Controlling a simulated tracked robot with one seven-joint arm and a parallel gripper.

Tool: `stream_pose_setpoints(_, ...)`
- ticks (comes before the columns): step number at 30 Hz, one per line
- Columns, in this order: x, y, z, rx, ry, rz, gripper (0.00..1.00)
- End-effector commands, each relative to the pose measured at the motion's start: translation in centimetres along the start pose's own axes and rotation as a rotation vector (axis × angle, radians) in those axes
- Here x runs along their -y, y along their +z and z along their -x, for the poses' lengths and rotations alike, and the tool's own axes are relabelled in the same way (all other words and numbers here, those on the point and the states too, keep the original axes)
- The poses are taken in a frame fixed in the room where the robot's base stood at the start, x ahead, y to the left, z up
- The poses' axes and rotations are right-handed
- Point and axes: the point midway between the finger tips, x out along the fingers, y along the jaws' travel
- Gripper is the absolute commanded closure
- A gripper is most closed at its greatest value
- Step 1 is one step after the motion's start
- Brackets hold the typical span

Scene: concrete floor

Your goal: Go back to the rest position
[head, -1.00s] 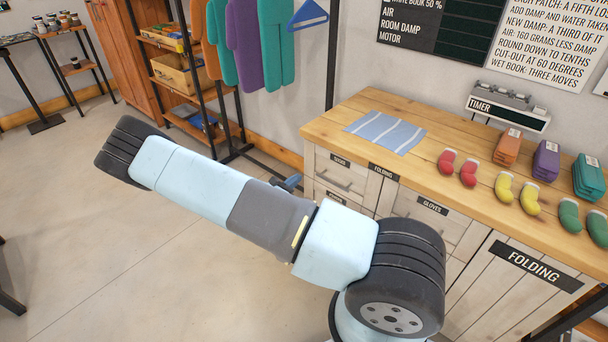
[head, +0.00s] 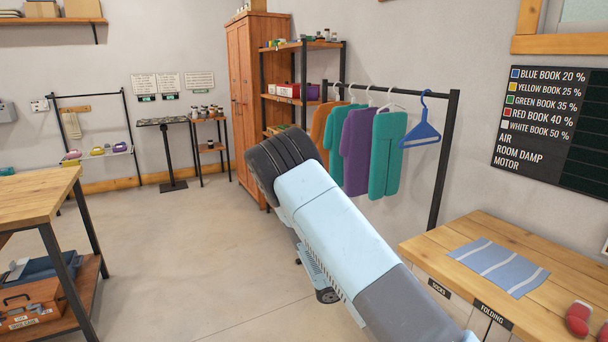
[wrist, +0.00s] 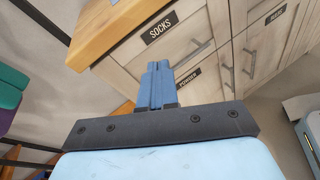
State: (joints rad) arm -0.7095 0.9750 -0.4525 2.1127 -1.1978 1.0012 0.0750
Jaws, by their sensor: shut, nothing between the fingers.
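My gripper (wrist: 157,82) shows in the wrist view as two blue fingers pressed together, with nothing between them. Behind the fingers are the wooden drawer fronts of the folding table, with a drawer labelled SOCKS (wrist: 160,27). The fingers appear apart from the drawers. In the head view my arm reaches across the middle of the picture over the floor, and the fingertips are hidden there.
The folding table (head: 470,238) with a striped blue cloth (head: 499,267) stands at the right. A clothes rail (head: 449,150) with several garments and a shelf rack (head: 304,85) stand behind the arm. A workbench (head: 40,200) is at the left. The floor (head: 180,265) between is open.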

Motion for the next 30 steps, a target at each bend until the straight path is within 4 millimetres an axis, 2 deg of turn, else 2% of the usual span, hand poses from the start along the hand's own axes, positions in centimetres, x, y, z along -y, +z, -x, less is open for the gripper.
stream_pose_setpoints(3,0.2,2.5,0.4,-0.05,-0.083,-0.085,1.0)
stream_pose_setpoints(17,1.6,11.5,2.5,-0.242,-0.371,-0.393,1.0)
stream_pose_setpoints(30,3.8,20.2,5.1,-0.433,-0.602,-0.683,1.0)
